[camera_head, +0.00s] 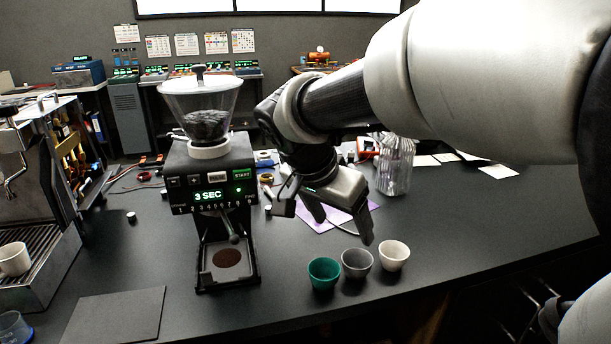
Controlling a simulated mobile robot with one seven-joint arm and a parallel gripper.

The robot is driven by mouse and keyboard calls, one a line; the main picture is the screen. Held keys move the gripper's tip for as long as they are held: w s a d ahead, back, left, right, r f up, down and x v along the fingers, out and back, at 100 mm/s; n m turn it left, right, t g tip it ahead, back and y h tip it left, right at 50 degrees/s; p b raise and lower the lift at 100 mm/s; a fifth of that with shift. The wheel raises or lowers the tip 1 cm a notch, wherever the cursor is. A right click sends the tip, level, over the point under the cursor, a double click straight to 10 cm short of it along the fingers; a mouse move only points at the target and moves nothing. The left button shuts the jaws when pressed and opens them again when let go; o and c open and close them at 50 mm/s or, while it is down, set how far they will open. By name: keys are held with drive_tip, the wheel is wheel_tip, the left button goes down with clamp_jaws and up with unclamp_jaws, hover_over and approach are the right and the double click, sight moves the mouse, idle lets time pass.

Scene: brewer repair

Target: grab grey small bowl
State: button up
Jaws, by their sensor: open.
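The small grey bowl (357,264) stands upright on the dark counter, in the middle of a short row. A green bowl (324,274) is close on its left and a white bowl (394,256) close on its right. My gripper (342,226) hangs above and behind the row, fingers pointing down. It is open and empty, apart from the bowls. The right finger is nearly above the grey bowl in the picture.
A coffee grinder (209,185) stands left of the bowls. An espresso machine (35,215) with a white cup (14,259) is at the far left. The counter (480,225) right of the bowls is clear.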

drive_tip(key=w+f, duration=0.1)
drive_tip(key=b, duration=0.2)
approach(357, 261)
drive_tip(key=shift+d+f, duration=0.15)
drive_tip(key=shift+f, duration=0.4)
drive_tip(key=shift+d+f, duration=0.15)
drive_tip(key=shift+f, duration=0.4)
drive_tip(key=x, duration=0.2)
drive_tip(key=s+x, duration=0.1)
drive_tip(key=x, duration=0.1)
drive_tip(key=shift+w+d+f+b, duration=0.1)
drive_tip(key=shift+d+f+b, duration=0.15)
drive_tip(key=shift+b, duration=0.15)
drive_tip(key=shift+w+f, duration=0.25)
drive_tip(key=shift+f, duration=0.1)
drive_tip(key=c, duration=1.2)
drive_tip(key=shift+o, duration=0.2)
drive_tip(key=shift+r, duration=0.1)
